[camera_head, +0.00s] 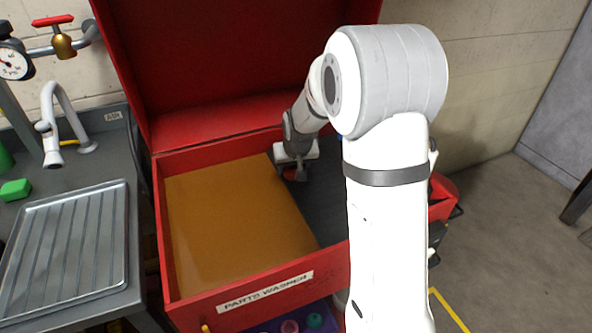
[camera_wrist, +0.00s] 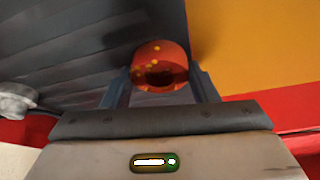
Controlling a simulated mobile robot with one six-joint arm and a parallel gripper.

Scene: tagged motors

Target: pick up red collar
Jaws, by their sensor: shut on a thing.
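The red collar (camera_wrist: 160,62) is an orange-red ring with a dark hole and small yellow specks. It sits between the two fingers of my gripper (camera_wrist: 160,90) in the wrist view, and the fingers are shut on it. In the head view my gripper (camera_head: 294,172) is inside the red parts washer (camera_head: 255,282), over the dark ribbed shelf at its right, with a bit of the red collar (camera_head: 291,174) showing at the fingertips. I cannot tell whether the collar touches the shelf.
Amber liquid (camera_head: 230,215) fills the washer's left part, beside the dark shelf (camera_head: 322,215). The red lid (camera_head: 230,70) stands open behind. At left are a sink counter with a ribbed drainboard (camera_head: 68,245), a faucet (camera_head: 52,130) and a green block (camera_head: 15,190).

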